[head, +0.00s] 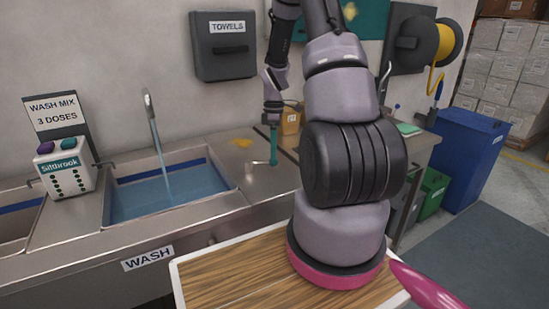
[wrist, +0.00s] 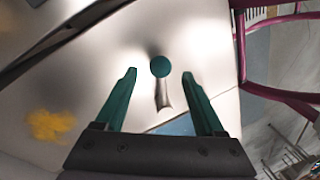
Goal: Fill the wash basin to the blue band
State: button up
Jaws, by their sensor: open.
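The wash basin (head: 105,205) is the steel sink behind the WASH label. A stream of water (head: 163,155) runs from the tall spout (head: 149,103) into it. The water (head: 165,197) covers the basin floor. The dark blue band (head: 160,171) shows on the back wall just above the water; I cannot tell whether they touch. A metal tap lever (wrist: 163,95) with a round teal knob (wrist: 160,67) stands on the deck right of the basin. My gripper (head: 273,162) is open above the lever, its fingers on either side of the knob in the wrist view, apart from it.
A Siltbrook dispenser (head: 62,168) stands left of the basin by a WASH MIX 3 DOSES sign (head: 56,114). A yellow patch (wrist: 50,124) marks the deck near my gripper. A wooden-topped board (head: 235,275) lies in front. Blue (head: 465,155) and green bins stand right.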

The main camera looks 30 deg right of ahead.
aim_at(263, 163)
jog(key=shift+s+a+f, duration=0.1)
jog(key=shift+s+f, duration=0.05)
jog(key=shift+f, duration=0.75)
jog(key=shift+s+a+f, duration=0.1)
jog(key=shift+s+f, duration=0.05)
jog(key=shift+f, duration=0.7)
grip_shut()
